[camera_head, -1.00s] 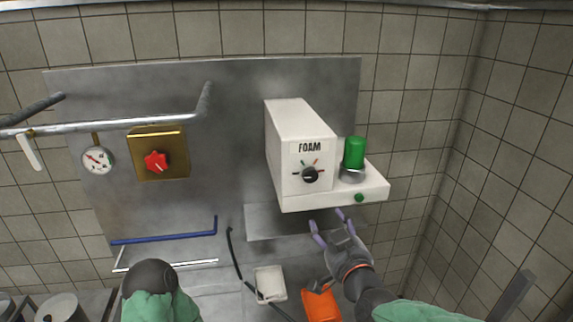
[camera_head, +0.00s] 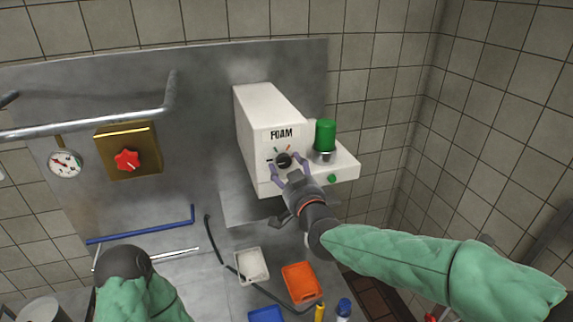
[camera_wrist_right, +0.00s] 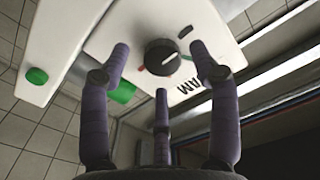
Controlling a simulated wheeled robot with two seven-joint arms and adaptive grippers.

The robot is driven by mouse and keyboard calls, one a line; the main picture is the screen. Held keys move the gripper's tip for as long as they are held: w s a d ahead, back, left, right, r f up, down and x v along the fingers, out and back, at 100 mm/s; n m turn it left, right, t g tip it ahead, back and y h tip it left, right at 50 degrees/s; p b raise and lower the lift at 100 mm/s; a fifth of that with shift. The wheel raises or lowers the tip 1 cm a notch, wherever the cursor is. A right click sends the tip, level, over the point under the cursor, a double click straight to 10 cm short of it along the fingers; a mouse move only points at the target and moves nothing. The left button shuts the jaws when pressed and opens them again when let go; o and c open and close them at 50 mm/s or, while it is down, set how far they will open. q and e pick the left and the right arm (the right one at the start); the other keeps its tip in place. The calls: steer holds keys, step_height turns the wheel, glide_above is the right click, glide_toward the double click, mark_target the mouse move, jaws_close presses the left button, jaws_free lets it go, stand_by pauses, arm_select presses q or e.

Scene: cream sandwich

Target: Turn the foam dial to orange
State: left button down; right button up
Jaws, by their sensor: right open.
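The white foam machine (camera_head: 262,115) is fixed to the metal wall panel, with the label FOAM above its black dial (camera_head: 283,160). The dial has coloured marks around it; a red-orange mark shows at its upper right in the head view. The dial also shows in the right wrist view (camera_wrist_right: 162,57), with a white pointer line. My right gripper (camera_head: 286,165) is open, its purple fingers on either side of the dial in the head view. In the wrist view the fingers (camera_wrist_right: 160,75) surround the dial with gaps and do not clearly touch it.
A green cylinder (camera_head: 325,135) and a green button (camera_head: 332,178) sit on the machine's ledge, right of the dial. A red knob (camera_head: 127,160) on a brass plate and a gauge (camera_head: 65,164) are at left. White (camera_head: 252,266) and orange (camera_head: 301,283) trays lie below.

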steer(key=shift+x, duration=0.85)
steer(key=c, duration=1.1)
steer(key=shift+f, duration=0.1)
steer(key=shift+a+f+m+b, duration=0.1)
steer(key=shift+f+m+b, duration=0.05)
steer(key=shift+m+b, duration=0.15)
